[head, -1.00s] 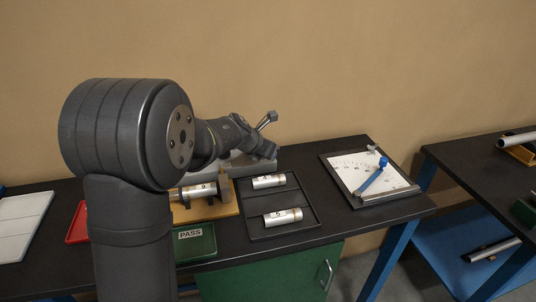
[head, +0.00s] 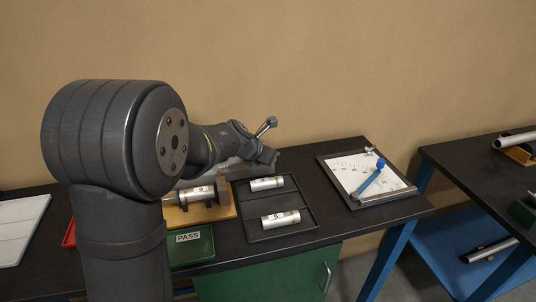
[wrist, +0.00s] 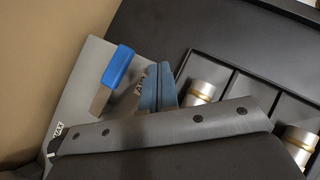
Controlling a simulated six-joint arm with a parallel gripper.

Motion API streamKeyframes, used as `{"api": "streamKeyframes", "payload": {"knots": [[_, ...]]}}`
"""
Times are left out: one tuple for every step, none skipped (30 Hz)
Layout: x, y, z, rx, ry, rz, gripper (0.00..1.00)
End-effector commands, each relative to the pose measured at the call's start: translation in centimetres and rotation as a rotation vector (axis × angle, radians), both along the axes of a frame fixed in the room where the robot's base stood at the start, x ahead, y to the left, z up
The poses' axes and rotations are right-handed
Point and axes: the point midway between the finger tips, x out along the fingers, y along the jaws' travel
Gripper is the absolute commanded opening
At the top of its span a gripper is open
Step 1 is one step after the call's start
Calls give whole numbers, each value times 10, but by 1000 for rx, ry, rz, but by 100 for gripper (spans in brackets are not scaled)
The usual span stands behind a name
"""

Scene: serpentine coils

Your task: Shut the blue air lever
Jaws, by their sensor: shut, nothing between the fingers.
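The blue air lever (wrist: 118,66) shows in the wrist view as a blue grip on a tan-grey stem, slanting up and right over a grey plate (wrist: 80,88). In the head view my gripper (head: 268,160) is above the back of the bench, and my arm hides the lever there.
A black tray (head: 294,222) with two labelled metal cylinders (head: 267,184) lies right of the fixture (head: 229,211). A green PASS tray (head: 188,254) is in front. A chart board (head: 345,172) with a blue-knobbed arm (head: 370,180) stands at the bench's right end.

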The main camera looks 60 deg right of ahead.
Motion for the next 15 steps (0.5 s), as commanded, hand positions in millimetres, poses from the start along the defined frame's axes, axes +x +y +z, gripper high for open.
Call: {"api": "streamKeyframes", "payload": {"knots": [[-8, 8, 1, -1, 0, -1, 0], [-13, 13, 1, -1, -1, -2, 0], [-17, 17, 7, -3, -2, -2, 0], [-19, 19, 12, -4, -2, -2, 0], [-22, 22, 16, -4, -3, -2, 0], [-25, 27, 21, -4, -2, -1, 0], [-28, 29, 26, -4, -2, -1, 0], [-31, 32, 30, -4, -3, -2, 0], [-34, 36, 35, -4, -2, -2, 0], [-37, 39, 38, -3, -2, -2, 0], [-40, 42, 43, -3, -2, -2, 0], [-43, 45, 47, -3, -1, -3, 0], [-45, 48, 51, -3, -2, -2, 0], [-47, 50, 54, -3, -2, -3, 0], [-50, 53, 57, -3, -1, -1, 0]]}}
